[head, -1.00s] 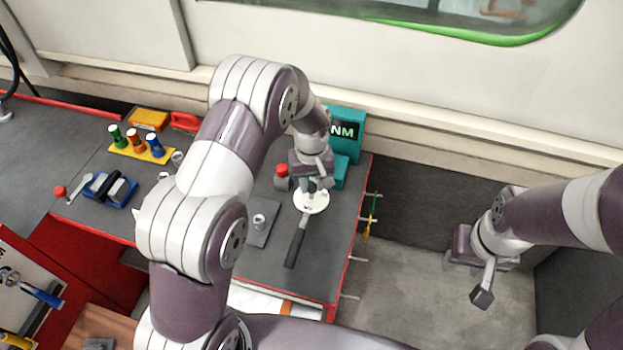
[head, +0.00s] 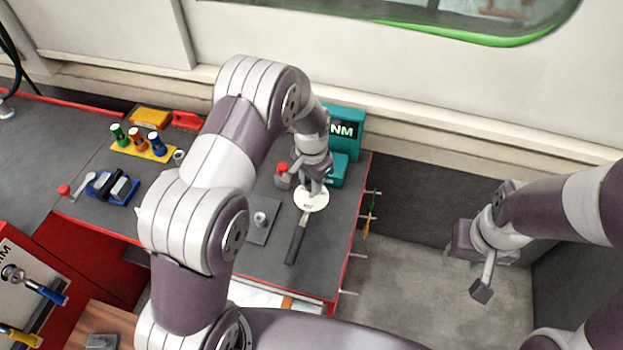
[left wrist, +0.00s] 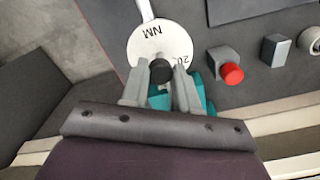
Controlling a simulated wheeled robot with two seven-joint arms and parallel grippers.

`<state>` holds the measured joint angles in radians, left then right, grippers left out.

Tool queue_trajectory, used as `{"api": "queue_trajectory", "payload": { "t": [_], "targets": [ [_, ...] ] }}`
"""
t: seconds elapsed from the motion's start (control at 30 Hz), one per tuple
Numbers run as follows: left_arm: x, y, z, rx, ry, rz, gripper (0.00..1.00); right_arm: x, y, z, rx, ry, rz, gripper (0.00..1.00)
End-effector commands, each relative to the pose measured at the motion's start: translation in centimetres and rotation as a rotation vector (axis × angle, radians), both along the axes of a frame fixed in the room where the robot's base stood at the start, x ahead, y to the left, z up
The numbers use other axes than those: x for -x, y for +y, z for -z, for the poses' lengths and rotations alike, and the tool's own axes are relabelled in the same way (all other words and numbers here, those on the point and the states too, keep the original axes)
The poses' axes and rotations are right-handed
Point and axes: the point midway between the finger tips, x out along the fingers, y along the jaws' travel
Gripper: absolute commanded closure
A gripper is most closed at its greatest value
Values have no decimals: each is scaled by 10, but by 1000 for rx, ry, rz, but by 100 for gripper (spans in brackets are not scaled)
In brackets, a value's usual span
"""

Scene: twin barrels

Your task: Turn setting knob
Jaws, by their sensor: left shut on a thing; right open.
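The setting knob (left wrist: 160,70) is a small black round knob at the edge of a white dial plate (left wrist: 172,38) marked NM in the left wrist view. The dial also shows in the head view (head: 313,203), joined to a tool with a black handle (head: 296,245) pointing towards me. My left gripper (left wrist: 162,74) has its two grey fingers on either side of the knob and is shut on it. In the head view my left gripper (head: 314,188) hides the knob. My right gripper (head: 467,274) is open and empty, off the bench to the right.
A teal box with an NM display (head: 344,128) stands behind the left gripper. A red button on a grey block (head: 282,172) is close to its left. A grey plate with a metal piece (head: 262,222) lies nearby. Hooks stick out from the bench's right edge.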

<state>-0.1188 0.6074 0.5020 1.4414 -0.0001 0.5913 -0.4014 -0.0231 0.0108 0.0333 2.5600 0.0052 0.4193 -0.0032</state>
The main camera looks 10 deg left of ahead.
Motion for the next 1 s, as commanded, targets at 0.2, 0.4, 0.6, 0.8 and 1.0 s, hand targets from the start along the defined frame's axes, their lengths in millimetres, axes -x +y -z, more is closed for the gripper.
{"api": "queue_trajectory", "payload": {
  "t": [0.2,0.4,0.6,0.8,1.0],
  "targets": [
    [-1,0,-1,1,-3,179,100,0,0,-3,0,0,0,57],
    [-1,0,-1,0,-4,310,100,0,0,-4,0,0,0,57],
    [-1,0,-1,0,-4,395,100,0,0,-5,0,0,0,57],
    [-2,0,-1,0,-5,436,100,0,0,-5,0,0,0,57],
    [-2,0,-1,0,-5,447,100,0,0,-5,0,0,0,57]
  ]
}}
